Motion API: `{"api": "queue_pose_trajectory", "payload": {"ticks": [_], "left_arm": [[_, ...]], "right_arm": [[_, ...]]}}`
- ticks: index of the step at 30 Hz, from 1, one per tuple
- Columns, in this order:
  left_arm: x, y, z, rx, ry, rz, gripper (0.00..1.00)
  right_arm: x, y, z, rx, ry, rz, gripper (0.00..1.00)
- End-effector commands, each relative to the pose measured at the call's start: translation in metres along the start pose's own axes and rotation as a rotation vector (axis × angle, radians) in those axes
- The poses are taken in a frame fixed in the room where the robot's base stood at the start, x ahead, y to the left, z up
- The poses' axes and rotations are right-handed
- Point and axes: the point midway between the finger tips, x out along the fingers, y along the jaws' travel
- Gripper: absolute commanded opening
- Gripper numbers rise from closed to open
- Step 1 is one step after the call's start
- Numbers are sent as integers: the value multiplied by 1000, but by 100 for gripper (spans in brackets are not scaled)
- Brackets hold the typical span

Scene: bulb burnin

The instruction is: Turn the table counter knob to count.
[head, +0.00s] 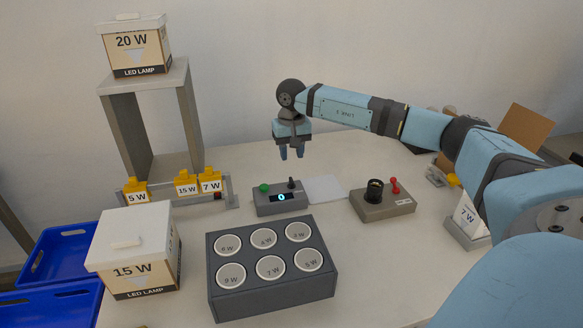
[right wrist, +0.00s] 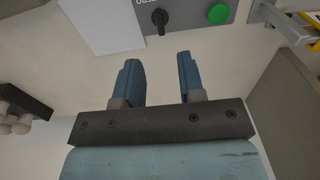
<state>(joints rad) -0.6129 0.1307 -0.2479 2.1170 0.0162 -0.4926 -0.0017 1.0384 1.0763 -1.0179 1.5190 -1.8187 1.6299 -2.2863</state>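The table counter (head: 282,203) is a small grey box with a lit blue display, a green button (head: 264,187) and a black knob (head: 291,184). In the right wrist view the counter (right wrist: 187,22) is at the top edge, with its knob (right wrist: 160,18) and green button (right wrist: 218,14) showing. My right gripper (head: 291,155) points down above and behind the counter, apart from the knob. In the right wrist view its blue fingers (right wrist: 160,78) are spread with nothing between them. My left gripper is in neither view.
A white sheet (head: 324,189) lies right of the counter. A grey box with a black socket and red switch (head: 385,203) stands farther right. A grey block with several round bulb holes (head: 272,300) is in front. A rack with yellow-tagged slots (head: 232,190) is left.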

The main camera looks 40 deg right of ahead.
Motion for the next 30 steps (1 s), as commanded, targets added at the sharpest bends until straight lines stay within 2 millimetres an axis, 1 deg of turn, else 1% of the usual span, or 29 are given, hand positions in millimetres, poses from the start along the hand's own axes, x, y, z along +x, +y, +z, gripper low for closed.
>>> {"api": "queue_pose_trajectory", "payload": {"ticks": [1,3,6,9,13,30], "left_arm": [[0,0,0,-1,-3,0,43],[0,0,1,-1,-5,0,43],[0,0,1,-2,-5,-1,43],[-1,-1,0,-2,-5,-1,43],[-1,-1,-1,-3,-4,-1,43],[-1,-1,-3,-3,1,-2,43]], "right_arm": [[-13,0,0,-1,2,-2,36],[-24,0,0,-1,2,-2,36],[-36,0,0,-1,1,-1,36],[-43,0,0,-1,0,0,36],[-47,0,0,-1,-1,0,36],[-46,0,0,-1,-1,0,36]]}}
